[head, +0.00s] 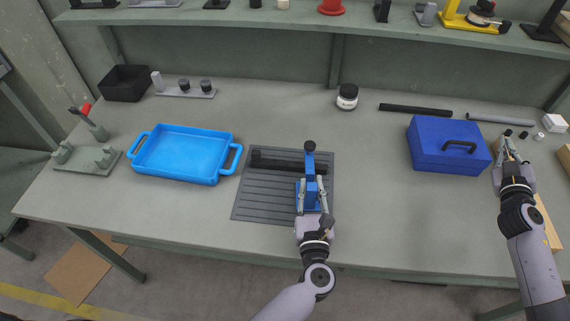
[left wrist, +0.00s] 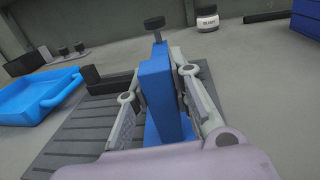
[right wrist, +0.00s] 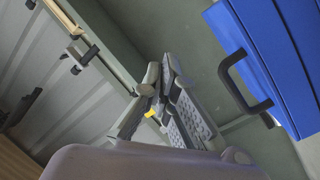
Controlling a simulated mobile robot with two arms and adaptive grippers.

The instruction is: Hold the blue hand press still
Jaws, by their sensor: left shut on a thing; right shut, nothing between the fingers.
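The blue hand press (head: 311,184) stands upright on the ribbed dark mat (head: 262,208), with a black knob on top. My left gripper (head: 312,192) is shut on the press, one finger on each side of its blue column. The left wrist view shows the column (left wrist: 160,95) between the two fingers (left wrist: 160,90); its lower part is partly hidden by the gripper. My right gripper (head: 510,150) is shut and empty at the right end of the table, beside the blue toolbox (head: 440,158). Its fingers (right wrist: 165,95) meet in the right wrist view.
A black bar (head: 275,162) lies on the mat behind the press. A blue tray (head: 185,154) is to the left. The table between the mat and the toolbox is clear.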

